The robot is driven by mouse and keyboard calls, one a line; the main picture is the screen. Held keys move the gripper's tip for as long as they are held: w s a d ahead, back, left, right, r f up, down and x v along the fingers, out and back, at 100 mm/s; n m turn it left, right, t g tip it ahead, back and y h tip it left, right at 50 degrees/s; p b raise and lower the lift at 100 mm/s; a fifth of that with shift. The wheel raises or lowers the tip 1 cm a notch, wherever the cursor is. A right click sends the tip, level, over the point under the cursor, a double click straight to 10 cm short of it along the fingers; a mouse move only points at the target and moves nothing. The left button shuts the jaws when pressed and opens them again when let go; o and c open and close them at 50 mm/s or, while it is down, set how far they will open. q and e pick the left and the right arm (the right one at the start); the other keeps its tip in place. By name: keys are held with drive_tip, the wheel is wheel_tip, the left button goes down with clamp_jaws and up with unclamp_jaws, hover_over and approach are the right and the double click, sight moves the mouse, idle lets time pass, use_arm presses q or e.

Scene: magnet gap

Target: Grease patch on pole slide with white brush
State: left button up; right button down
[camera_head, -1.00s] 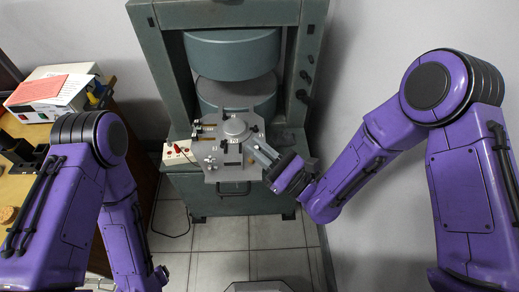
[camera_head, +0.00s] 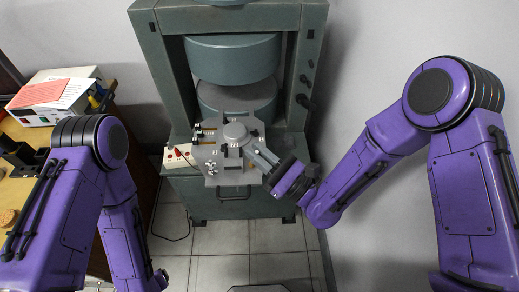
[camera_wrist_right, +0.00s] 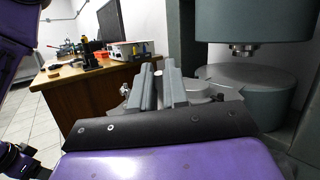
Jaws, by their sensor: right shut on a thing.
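My right gripper (camera_head: 249,149) reaches in from the right over the grey slide plate (camera_head: 210,160) at the front of the magnet. Its fingers (camera_wrist_right: 161,88) are shut on a small pale thing, mostly hidden between them. I cannot make out for sure that this is the white brush. A round grey piece (camera_head: 236,131) sits on the plate, close to the fingertips. I cannot tell whether they touch. No grease patch can be made out.
The magnet's green frame (camera_head: 150,60) stands behind, with the upper pole (camera_head: 232,58) above the lower pole (camera_head: 237,97). A small white box (camera_head: 180,156) is left of the plate. A wooden bench (camera_head: 15,185) at the left carries an instrument (camera_head: 60,95).

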drive_tip(key=shift+s+f, duration=0.1)
drive_tip(key=shift+s, duration=0.2)
drive_tip(key=shift+s, duration=0.95)
drive_tip(key=shift+w, duration=1.15)
drive_tip(key=shift+w+p, duration=0.5)
drive_tip(key=shift+w, duration=0.6)
